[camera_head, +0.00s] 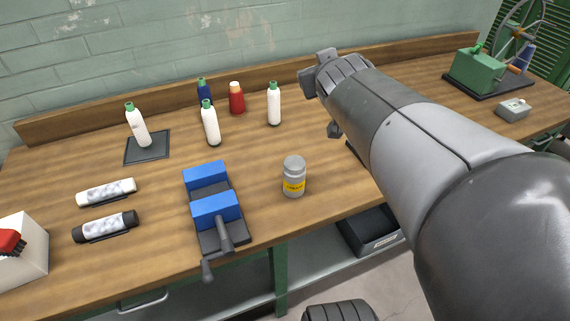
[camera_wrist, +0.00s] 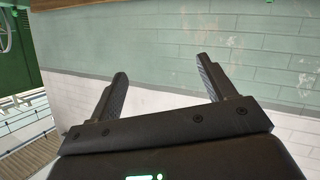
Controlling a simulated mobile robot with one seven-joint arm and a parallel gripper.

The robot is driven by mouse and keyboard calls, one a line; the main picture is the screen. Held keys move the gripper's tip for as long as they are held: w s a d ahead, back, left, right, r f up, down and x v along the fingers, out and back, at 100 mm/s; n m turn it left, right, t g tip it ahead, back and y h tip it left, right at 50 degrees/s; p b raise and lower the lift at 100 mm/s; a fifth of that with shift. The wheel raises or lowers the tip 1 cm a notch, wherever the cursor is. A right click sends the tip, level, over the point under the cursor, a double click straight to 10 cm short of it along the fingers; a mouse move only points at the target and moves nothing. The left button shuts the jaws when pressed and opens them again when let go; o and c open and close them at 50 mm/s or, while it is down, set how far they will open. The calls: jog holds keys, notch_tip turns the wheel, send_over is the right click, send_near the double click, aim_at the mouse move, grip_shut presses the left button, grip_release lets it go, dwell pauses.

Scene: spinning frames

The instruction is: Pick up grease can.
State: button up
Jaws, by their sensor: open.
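The grease can (camera_head: 294,177) is a small grey can with a yellow label. It stands upright on the wooden workbench, right of a blue vise, in the head view. My arm reaches in from the right of that view, and its end is above the bench, up and to the right of the can. My gripper (camera_wrist: 166,86) is open and empty in the wrist view, its two dark fingers spread apart. The wrist view faces the wall, and the can is not in it. The fingertips are hard to make out in the head view.
The blue vise (camera_head: 213,205) stands left of the can. Several bottles, including a red one (camera_head: 237,98) and a white one (camera_head: 274,104), stand behind it. Two rolls lie at the left. A green machine (camera_head: 477,70) is at the far right. Bare wood surrounds the can.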

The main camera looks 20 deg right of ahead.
jog(key=w+d+n+t+y, duration=0.3)
jog(key=w+n+t+y, duration=0.1)
jog(key=n+y, duration=0.1)
jog(key=s+a+f+n+g+y, duration=0.2)
jog(key=s+f+n+g+y, duration=0.4)
jog(key=s+y, duration=0.55)
jog(key=m+t+y, duration=0.1)
jog(key=t+y, duration=0.1)
send_near(288, 160)
jog(key=x, duration=1)
jog(key=shift+a+f, duration=0.1)
grip_shut()
